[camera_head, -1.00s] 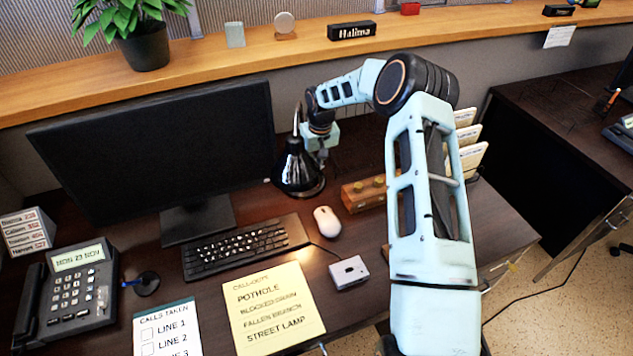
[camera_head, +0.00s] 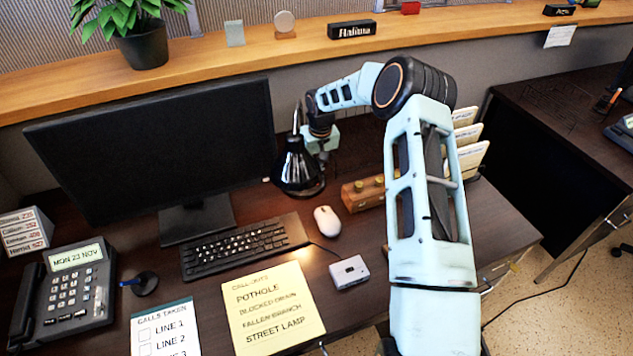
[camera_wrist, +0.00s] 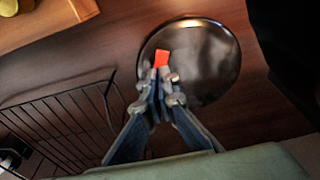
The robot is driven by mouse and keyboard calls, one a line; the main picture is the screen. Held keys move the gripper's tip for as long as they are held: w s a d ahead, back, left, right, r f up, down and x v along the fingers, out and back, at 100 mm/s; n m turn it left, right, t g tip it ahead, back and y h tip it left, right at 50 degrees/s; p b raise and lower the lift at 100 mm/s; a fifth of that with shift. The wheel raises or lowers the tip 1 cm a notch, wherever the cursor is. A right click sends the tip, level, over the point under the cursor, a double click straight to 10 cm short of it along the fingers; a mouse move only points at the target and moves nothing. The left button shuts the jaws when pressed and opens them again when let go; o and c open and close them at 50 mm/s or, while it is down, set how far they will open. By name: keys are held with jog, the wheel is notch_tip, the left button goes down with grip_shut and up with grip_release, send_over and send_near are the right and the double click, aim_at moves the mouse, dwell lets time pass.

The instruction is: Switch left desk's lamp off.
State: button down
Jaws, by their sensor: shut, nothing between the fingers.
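The lamp (camera_head: 297,168) is black with a cone-shaped shade and stands on the desk right of the monitor. In the wrist view a glossy round black base (camera_wrist: 212,70) shows, with a red-orange switch (camera_wrist: 161,58) on its left part. My gripper (camera_wrist: 162,88) is shut and empty, its fingertips at the near left edge of the base, close to the switch in the picture. I cannot tell whether they touch it. In the head view the wrist is beside and behind the lamp, and the fingertips are hidden. Whether the lamp is lit is not clear.
The monitor (camera_head: 155,150) stands left of the lamp. A wooden block with knobs (camera_head: 362,193), a mouse (camera_head: 327,221) and a keyboard (camera_head: 245,246) lie in front. A black wire rack (camera_wrist: 60,125) is left of my fingers in the wrist view. A wooden shelf (camera_head: 230,65) runs behind.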

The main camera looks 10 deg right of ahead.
jog(key=shift+f+b, duration=0.3)
jog(key=shift+f, duration=0.1)
jog(key=shift+r, duration=0.2)
jog(key=shift+r+p, duration=1.55)
jog(key=shift+r, duration=1.8)
